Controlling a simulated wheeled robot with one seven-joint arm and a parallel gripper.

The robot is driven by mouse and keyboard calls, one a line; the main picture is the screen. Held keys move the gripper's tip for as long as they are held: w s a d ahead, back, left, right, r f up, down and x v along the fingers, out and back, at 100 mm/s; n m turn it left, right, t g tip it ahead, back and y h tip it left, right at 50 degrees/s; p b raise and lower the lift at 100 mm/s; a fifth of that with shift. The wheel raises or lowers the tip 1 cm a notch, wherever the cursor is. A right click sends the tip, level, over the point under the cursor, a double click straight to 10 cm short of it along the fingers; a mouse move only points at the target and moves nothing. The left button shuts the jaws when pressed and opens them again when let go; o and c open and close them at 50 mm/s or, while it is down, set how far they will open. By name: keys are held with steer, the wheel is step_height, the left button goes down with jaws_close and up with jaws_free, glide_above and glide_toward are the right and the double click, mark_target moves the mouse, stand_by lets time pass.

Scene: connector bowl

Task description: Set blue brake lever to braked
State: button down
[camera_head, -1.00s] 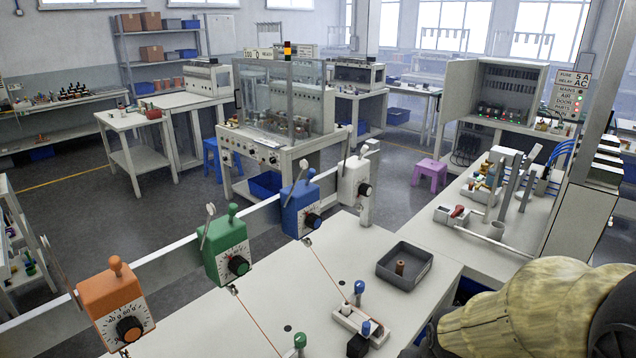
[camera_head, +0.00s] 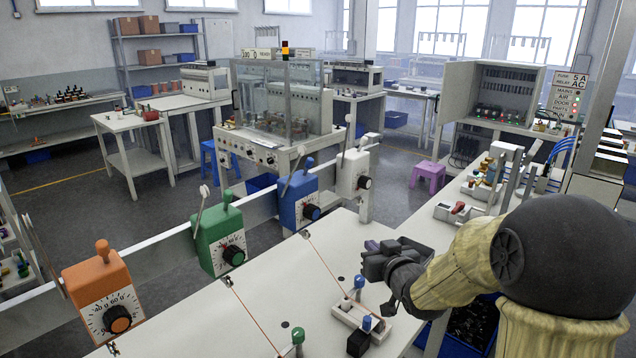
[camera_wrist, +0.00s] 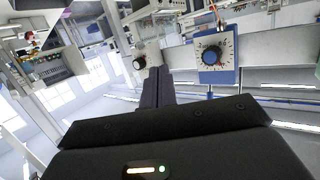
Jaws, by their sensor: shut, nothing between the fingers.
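The blue dial box (camera_head: 298,200) is mounted on the rail above the bench. It has a blue knob on top, a pale lever (camera_head: 292,173) leaning at its left side and a dark dial in front. The box also shows in the wrist view (camera_wrist: 216,73), where its lever is hard to make out.
Green (camera_head: 220,240), orange (camera_head: 97,290) and white (camera_head: 352,175) dial boxes share the rail (camera_head: 160,248). Thin cords run across the bench. A green-topped post (camera_head: 298,340) stands at the front. The bench left of my gripper is mostly clear.

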mark_target(311, 165)
steer(key=w+a+r+n+t+y+b, duration=0.1)
steer(key=a+r+n+t+y+b, duration=0.1)
steer(key=a+r+y, duration=0.3)
steer(key=r+n+t+y, duration=0.1)
steer(key=r+y, duration=0.1)
steer(key=y, duration=0.2)
steer(key=shift+w+a+n+y, duration=0.15)
steer(key=shift+w+n+y, duration=0.15)
steer(key=p+x, duration=0.5)
steer(key=x, duration=0.8)
steer(key=shift+r, duration=0.1)
steer(key=shift+w+a+r, duration=0.1)
steer(key=shift+w+a, duration=0.1)
steer(key=shift+w, duration=0.25)
steer(key=shift+d, duration=0.15)
